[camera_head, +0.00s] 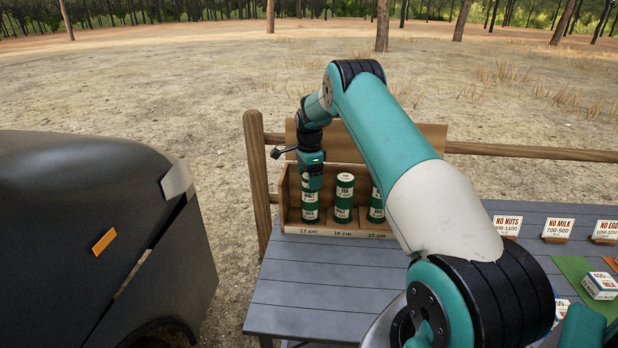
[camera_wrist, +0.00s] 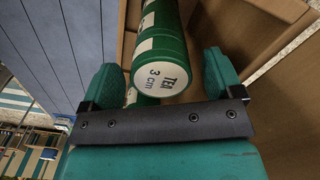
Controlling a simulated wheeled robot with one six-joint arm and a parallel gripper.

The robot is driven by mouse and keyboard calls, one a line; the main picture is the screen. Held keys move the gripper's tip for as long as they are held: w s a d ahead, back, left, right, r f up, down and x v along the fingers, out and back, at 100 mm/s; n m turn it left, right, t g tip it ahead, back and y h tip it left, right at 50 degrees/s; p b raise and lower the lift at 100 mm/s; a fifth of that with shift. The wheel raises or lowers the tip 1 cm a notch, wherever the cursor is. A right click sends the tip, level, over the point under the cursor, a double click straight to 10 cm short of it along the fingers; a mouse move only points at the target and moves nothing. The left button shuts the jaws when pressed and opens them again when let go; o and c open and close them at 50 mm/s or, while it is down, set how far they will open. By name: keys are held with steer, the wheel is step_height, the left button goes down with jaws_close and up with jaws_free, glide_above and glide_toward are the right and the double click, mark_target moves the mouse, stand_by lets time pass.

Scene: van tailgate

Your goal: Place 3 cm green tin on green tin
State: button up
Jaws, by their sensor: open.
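A green tin marked "TEA 3 cm" (camera_wrist: 163,76) shows end-on in the wrist view, in line with more green tins (camera_wrist: 158,18). My gripper (camera_head: 312,186) points down over the left compartment of the wooden rack. In the wrist view its two fingers (camera_wrist: 162,80) are apart, one on each side of the tea tin; I cannot tell whether either touches it. In the head view the gripper hides the top of the left green stack (camera_head: 310,208). A green stack (camera_head: 344,198) stands upright in the middle compartment. Another stack (camera_head: 376,205) stands right, partly behind my arm.
The rack (camera_head: 338,234) is labelled 17, 16 and 15 cm along its front and stands on a grey slatted table (camera_head: 310,290). A wooden rail (camera_head: 535,152) runs behind. Cards (camera_head: 558,229) and a small box (camera_head: 599,285) are at right. A dark vehicle (camera_head: 90,240) is at left.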

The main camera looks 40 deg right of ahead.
step_height(320, 180, up, 12)
steer(key=b, duration=0.2)
steer(key=s+a+r+n, duration=0.3)
steer(key=a+n, duration=0.1)
steer(key=a, duration=0.4)
steer(key=s+a+r+n+y, duration=0.1)
steer(key=s+a+r+n, duration=0.15)
steer(key=a+n, duration=0.4)
steer(key=s+a+r+n, duration=0.2)
steer(key=a+r, duration=0.1)
steer(key=a, duration=0.6)
steer(key=s+a+n+y, duration=0.1)
steer(key=s+a+n, duration=0.7)
steer(key=s, duration=0.6)
steer(key=s+a+n+y, duration=0.2)
steer(key=s+a+n, duration=0.7)
steer(key=s, duration=0.6)
steer(key=shift+s+a+f, duration=0.2)
steer(key=shift+a+f, duration=0.05)
steer(key=shift+a, duration=0.25)
